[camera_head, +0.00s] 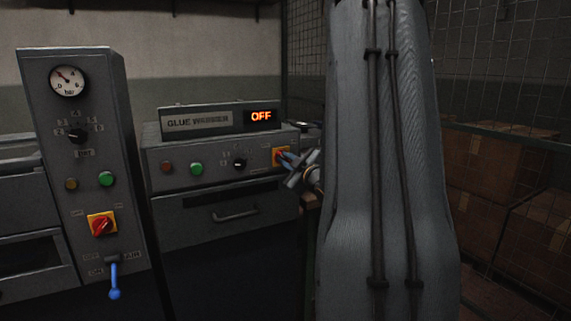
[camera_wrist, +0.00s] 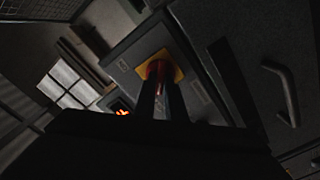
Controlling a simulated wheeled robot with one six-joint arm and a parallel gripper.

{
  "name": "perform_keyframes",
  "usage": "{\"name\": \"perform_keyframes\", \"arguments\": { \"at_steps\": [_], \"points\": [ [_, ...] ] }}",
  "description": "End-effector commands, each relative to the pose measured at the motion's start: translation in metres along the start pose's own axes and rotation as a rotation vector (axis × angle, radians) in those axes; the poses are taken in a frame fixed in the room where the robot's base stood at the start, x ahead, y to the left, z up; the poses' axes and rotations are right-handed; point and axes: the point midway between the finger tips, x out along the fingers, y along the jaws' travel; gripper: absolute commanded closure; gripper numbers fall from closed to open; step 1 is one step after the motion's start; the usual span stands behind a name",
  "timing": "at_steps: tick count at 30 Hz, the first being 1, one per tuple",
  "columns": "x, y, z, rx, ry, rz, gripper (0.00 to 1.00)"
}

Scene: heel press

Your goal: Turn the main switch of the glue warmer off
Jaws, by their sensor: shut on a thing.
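The glue warmer (camera_head: 215,169) is a grey box with a name plate and a display (camera_head: 261,117) that reads OFF in orange. Its main switch (camera_head: 278,157), a red knob on a yellow plate, sits at the right of the front panel. My gripper (camera_head: 293,163) is at this switch, coming in from the right, and partly covers it. In the wrist view the red knob with its yellow plate (camera_wrist: 174,72) shows at the tips of my gripper (camera_wrist: 161,84), whose fingers are shut on the knob. The knob's exact angle is hidden by the fingers.
Left of the warmer stands a press panel (camera_head: 90,150) with a gauge, another red-on-yellow switch (camera_head: 101,225) and a blue lever (camera_head: 114,285). A drawer handle (camera_head: 235,215) juts from the warmer. Wire mesh and cardboard boxes (camera_head: 500,165) are at the right.

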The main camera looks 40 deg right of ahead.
Motion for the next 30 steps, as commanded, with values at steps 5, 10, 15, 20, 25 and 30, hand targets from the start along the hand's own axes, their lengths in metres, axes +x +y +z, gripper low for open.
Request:
{"name": "perform_keyframes", "arguments": {
  "at_steps": [5, 10, 15, 20, 25, 30],
  "points": [
    [0.0, -0.0001, -0.0002, -0.014, 0.0, 0.0, 1.0],
    [-0.0001, 0.0, -0.0003, -0.015, 0.0, -0.001, 1.0],
    [0.0, 0.0, -0.0003, -0.014, 0.0, 0.0, 0.86],
    [0.0, 0.0, -0.0002, -0.014, 0.0, 0.0, 0.71],
    [0.0, 0.0, -0.0001, -0.013, 0.0, 0.0, 0.71],
    [-0.008, 0.0007, 0.0001, -0.014, 0.0, 0.001, 0.71]
  ]
}}
